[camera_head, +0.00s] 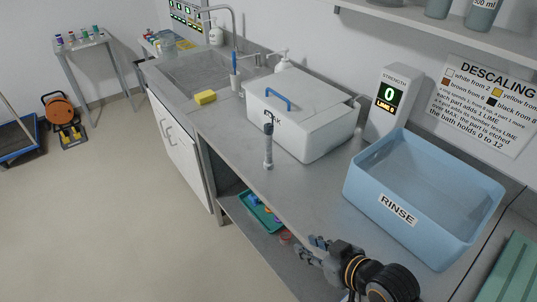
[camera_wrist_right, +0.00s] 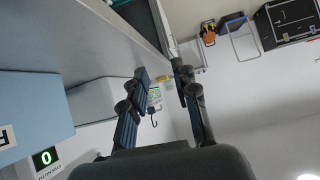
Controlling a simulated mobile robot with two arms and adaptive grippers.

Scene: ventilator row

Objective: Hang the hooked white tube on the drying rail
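I cannot make out a hooked white tube or a drying rail in either view. My right gripper (camera_head: 311,248) is low in the head view, in front of the counter's front edge, left of the blue RINSE basin. Its two fingers stand apart with nothing between them in the wrist view (camera_wrist_right: 160,72). My left gripper is in neither view. On the lower shelf a green tray (camera_head: 246,210) holds small coloured parts too small to tell apart. A reddish ring-like thing (camera_head: 285,237) lies near it, partly hidden.
The counter carries the blue RINSE basin (camera_head: 388,211), a white lidded box (camera_head: 302,125), a grey upright cylinder (camera_head: 268,153), a yellow sponge (camera_head: 205,97) and a sink with a tap. A display (camera_head: 387,97) reads 0. Open floor (camera_head: 165,235) lies left of the counter.

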